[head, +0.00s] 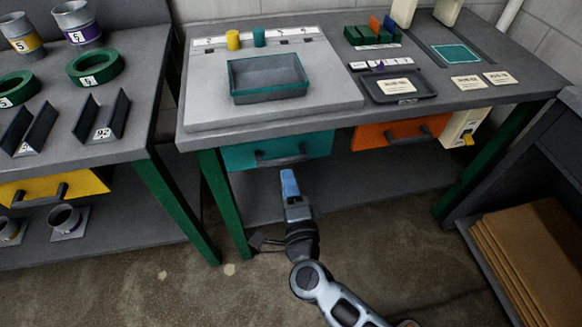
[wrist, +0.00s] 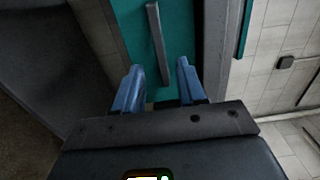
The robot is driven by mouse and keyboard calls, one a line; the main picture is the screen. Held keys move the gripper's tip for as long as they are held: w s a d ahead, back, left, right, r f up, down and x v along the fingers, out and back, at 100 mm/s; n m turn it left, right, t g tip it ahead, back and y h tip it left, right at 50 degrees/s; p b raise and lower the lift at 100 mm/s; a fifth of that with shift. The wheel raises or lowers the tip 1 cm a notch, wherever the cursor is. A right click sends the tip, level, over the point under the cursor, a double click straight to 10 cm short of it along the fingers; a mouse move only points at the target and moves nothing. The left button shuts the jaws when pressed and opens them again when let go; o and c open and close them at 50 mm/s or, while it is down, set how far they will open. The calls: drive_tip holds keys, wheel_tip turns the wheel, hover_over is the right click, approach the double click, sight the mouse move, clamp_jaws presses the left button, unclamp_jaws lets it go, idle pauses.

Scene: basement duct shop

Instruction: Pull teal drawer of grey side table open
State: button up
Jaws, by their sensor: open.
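The grey side table (head: 300,120) has a teal drawer (head: 240,158) at the left under its top, and its front looks flush below the table edge. The drawer has a dark bar handle (head: 278,160). My gripper (head: 288,174) is just below and in front of that handle, with blue fingers. In the wrist view the teal drawer front (wrist: 179,30) lies ahead and the handle (wrist: 155,35) runs toward the gap between the fingers of my open gripper (wrist: 160,70). One finger shows on each side of the handle's near end. Whether they touch it I cannot tell.
An orange drawer (head: 390,134) sits to the right under the same top. A green table leg (head: 222,203) stands left of my arm. Another table (head: 60,130) with a yellow drawer (head: 85,183) is at the left. Brown boards (head: 535,250) lie at the right.

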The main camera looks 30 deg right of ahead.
sight(283, 164)
drive_tip(key=x, duration=0.7)
drive_tip(key=shift+w+d, duration=0.1)
drive_tip(key=shift+w, duration=0.15)
clamp_jaws()
drive_tip(key=shift+f, duration=0.1)
